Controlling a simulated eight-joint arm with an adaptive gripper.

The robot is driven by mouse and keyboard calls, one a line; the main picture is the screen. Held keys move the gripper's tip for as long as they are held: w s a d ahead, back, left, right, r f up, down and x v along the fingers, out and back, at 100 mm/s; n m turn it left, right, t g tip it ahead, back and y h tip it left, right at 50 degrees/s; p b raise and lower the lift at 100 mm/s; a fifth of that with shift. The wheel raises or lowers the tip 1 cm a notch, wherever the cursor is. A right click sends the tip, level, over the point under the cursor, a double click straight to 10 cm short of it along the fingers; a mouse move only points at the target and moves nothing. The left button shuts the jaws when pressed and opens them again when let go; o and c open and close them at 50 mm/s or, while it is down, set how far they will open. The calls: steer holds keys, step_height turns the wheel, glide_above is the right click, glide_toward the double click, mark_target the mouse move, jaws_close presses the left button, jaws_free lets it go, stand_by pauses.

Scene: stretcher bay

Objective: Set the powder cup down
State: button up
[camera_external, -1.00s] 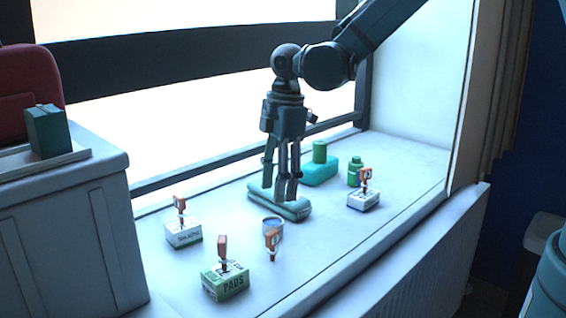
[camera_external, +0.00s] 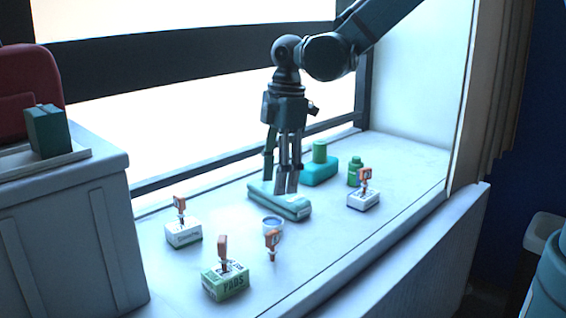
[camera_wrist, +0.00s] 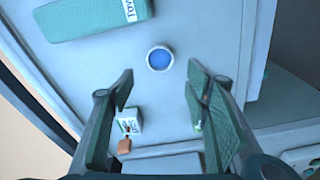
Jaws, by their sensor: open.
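The powder cup, which I take to be the small pale round cup with a blue inside (camera_external: 272,223), stands upright on the white ledge in front of the teal towel pack. It also shows in the wrist view (camera_wrist: 160,60), beyond my fingertips and between their lines. My gripper (camera_external: 286,188) points down and appears in front of or above the teal pack in the outside view. In the wrist view its fingers (camera_wrist: 160,84) are spread apart with nothing between them. The cup is apart from the fingers.
The teal towel pack (camera_external: 279,203) lies close behind the cup. Labelled boxes with orange tags stand left (camera_external: 184,234), front (camera_external: 226,283) and right (camera_external: 363,199). A green bottle (camera_external: 355,172) and teal block (camera_external: 320,172) stand behind right.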

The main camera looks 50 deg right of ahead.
steer(key=s+d+r+m+t, duration=0.3)
steer(key=s+d+r+m, duration=0.4)
steer(key=s+d+r, duration=0.8)
steer(key=s+d+r+m+t, duration=0.1)
steer(key=s+d+m+t, duration=0.1)
steer(key=s+d+m, duration=0.2)
steer(key=s+d+r+m+t+h, duration=0.1)
steer(key=s+d+m, duration=0.3)
steer(key=s, duration=0.7)
steer(key=shift+d+r+t, duration=0.4)
steer(key=shift+d+r, duration=0.25)
steer(key=shift+d, duration=0.15)
steer(key=shift+f, duration=0.1)
step_height(320, 180, down, 4)
steer(key=b, duration=0.4)
steer(key=shift+f, duration=0.2)
stand_by(0.6)
